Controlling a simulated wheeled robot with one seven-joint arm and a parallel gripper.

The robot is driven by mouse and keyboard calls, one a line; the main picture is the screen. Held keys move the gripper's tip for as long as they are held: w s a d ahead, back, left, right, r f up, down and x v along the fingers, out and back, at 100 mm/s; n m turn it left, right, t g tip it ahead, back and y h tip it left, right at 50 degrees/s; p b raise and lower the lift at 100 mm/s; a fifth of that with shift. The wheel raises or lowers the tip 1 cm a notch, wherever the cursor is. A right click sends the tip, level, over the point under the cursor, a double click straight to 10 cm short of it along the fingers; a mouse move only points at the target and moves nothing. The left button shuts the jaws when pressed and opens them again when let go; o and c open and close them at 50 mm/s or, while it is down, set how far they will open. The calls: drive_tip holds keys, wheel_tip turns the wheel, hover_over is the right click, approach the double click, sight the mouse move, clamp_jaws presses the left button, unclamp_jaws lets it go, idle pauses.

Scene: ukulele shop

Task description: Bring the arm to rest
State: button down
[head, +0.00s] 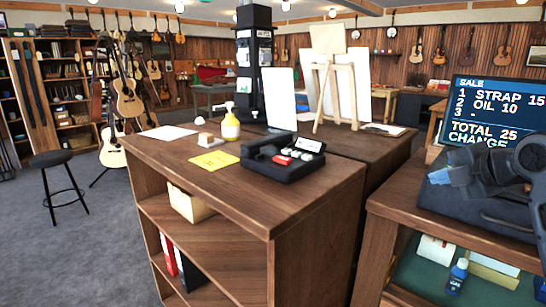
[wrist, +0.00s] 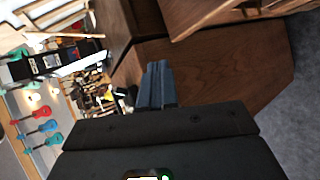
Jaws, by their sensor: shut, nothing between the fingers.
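My gripper (wrist: 157,84) shows in the wrist view with its two blue-grey fingers together and nothing between them. The wrist view is turned on its side, and the fingers stand in front of brown wooden furniture. In the head view, part of my arm shows at the right edge, over the right-hand wooden counter (head: 388,200) and in front of the lower part of the sale screen (head: 500,105). The far part of the arm is cut off by the frame edge.
A blue bottle (head: 457,276) stands on the right counter's shelf. A stool (head: 52,160) stands left, with open carpet around it.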

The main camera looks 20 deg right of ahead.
drive_tip(key=a+f+m+t+y, duration=0.1)
drive_tip(key=a+f+m+t, duration=0.1)
drive_tip(key=a+f+m, duration=0.6)
drive_tip(key=a+f+m+t, duration=0.1)
drive_tip(key=a+f, duration=0.4)
drive_tip(key=a, duration=0.7)
drive_tip(key=s+a+f+m, duration=0.6)
drive_tip(key=s+a+f, duration=0.1)
drive_tip(key=s+a, duration=0.35)
drive_tip(key=s+a+r+m+y, duration=0.1)
drive_tip(key=s, duration=1.1)
drive_tip(key=s+a+r+m+y, duration=0.1)
drive_tip(key=s+a+r, duration=0.1)
drive_tip(key=s, duration=1)
drive_tip(key=shift+s+a+t, duration=0.15)
drive_tip(key=shift+s+t, duration=0.05)
drive_tip(key=shift+t, duration=0.1)
